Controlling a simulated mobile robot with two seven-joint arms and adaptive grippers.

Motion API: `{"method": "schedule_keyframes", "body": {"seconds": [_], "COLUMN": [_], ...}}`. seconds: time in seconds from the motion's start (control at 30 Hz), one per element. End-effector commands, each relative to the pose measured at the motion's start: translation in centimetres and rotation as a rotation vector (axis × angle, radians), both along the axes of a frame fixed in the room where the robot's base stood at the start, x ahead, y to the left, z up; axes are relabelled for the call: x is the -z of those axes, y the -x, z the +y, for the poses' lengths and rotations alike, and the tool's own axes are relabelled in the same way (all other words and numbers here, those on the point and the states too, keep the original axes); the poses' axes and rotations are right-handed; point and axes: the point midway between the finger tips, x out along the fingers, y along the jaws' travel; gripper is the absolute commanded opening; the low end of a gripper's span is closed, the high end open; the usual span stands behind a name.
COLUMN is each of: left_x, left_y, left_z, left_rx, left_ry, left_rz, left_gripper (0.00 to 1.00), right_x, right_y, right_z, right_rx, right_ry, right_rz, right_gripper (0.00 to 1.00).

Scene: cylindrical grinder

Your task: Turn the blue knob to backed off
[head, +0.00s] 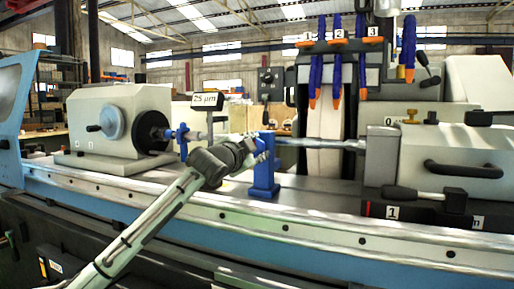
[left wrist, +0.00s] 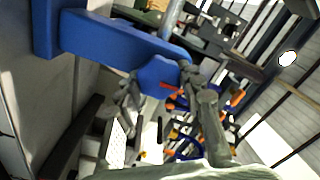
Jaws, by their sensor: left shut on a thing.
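The blue steady rest (head: 263,182) stands upright on the machine bed, around or beside the long workpiece (head: 300,142). My left gripper (head: 262,150) reaches it from the front left. In the left wrist view, the blue knob (left wrist: 157,76) sits at the end of the blue arm (left wrist: 110,38), with a small red mark on its face. My left gripper (left wrist: 165,92) is shut on the knob, one finger on each side. In the head view the gripper hides the knob. My right gripper is not in view.
A sign reading 25 µm (head: 207,100) stands behind my left wrist. The headstock (head: 110,115) is at the left. The tailstock (head: 440,155) with a black handle is at the right. Blue hoses with orange tips (head: 337,75) hang above the grinding wheel (head: 325,125).

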Motion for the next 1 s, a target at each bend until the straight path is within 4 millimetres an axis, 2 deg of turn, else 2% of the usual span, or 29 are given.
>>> {"method": "schedule_keyframes", "body": {"seconds": [0.27, 0.3, 0.47, 0.67, 0.77, 0.87, 1.0], "left_x": [0.0, 0.0, 0.0, 0.0, 0.0, 0.0, 0.1], "left_y": [0.0, 0.0, 0.0, 0.0, 0.1, 0.8, 3.0], "left_z": [0.0, 0.0, 0.0, 0.0, 0.0, 0.3, 1.2], "left_rx": [0.001, 0.001, 0.001, 0.001, 0.001, 0.000, 0.002], "left_ry": [0.003, 0.003, 0.002, 0.001, 0.001, 0.001, -0.001], "left_rz": [0.002, 0.002, 0.001, 0.001, 0.000, 0.000, -0.002], "left_gripper": [0.09, 0.41, 0.60, 0.60, 0.60, 0.60, 0.60], "right_x": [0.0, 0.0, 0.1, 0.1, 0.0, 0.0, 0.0], "right_y": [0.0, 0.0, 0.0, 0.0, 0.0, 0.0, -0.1], "right_z": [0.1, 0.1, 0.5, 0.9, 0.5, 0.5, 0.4], "right_rx": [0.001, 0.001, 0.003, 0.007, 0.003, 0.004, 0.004], "right_ry": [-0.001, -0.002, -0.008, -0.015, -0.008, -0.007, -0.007], "right_rz": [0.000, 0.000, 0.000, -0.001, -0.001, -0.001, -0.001], "right_gripper": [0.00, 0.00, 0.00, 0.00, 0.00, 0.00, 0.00]}}
